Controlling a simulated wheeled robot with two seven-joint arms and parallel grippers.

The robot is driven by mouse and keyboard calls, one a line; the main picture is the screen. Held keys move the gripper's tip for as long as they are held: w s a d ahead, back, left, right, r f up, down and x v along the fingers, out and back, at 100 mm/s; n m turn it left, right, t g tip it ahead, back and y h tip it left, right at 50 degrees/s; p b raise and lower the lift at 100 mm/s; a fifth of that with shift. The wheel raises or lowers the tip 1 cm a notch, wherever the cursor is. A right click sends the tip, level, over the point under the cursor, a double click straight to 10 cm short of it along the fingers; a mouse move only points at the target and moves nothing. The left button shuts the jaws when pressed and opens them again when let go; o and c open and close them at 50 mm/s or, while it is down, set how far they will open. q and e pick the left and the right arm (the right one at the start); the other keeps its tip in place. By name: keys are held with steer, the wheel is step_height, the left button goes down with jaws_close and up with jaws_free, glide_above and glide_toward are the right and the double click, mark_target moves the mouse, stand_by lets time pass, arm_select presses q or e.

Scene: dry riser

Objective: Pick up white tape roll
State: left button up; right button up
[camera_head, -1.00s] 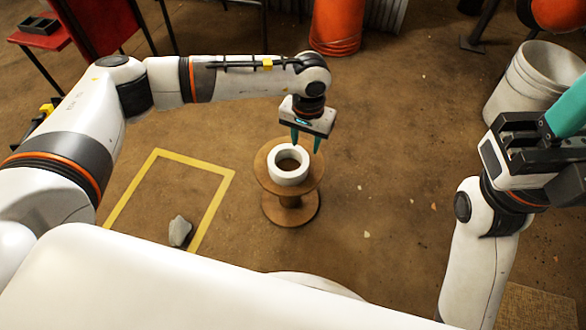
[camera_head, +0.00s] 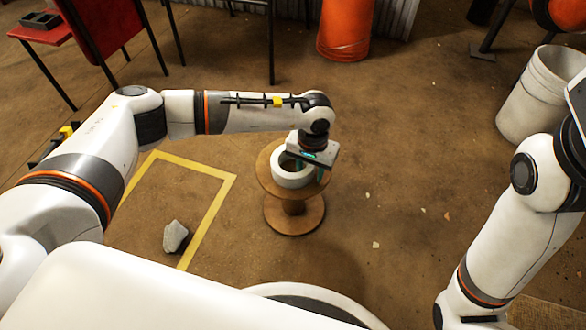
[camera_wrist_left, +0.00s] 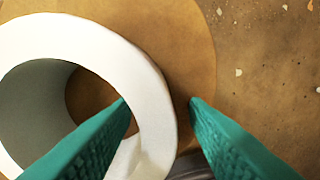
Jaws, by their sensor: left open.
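The white tape roll (camera_head: 288,181) lies flat on top of a brown wooden spool (camera_head: 294,221). It also shows large in the left wrist view (camera_wrist_left: 112,48). My left gripper (camera_head: 309,170) is open and low over the right side of the roll. In the left wrist view my left gripper (camera_wrist_left: 158,104) has one finger over the roll's hole and the other outside the ring, with the white wall between them. I cannot tell whether either finger touches it. My right arm is at the right edge, its gripper almost wholly cut off.
A yellow tape outline (camera_head: 206,222) on the floor holds a grey stone (camera_head: 175,237) left of the spool. A white bucket (camera_head: 538,105) stands at the right and an orange barrel (camera_head: 345,28) behind.

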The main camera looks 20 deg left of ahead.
arm_select(q)
steer(key=shift+c, duration=0.3)
jaws_close()
steer(key=shift+r, duration=0.1)
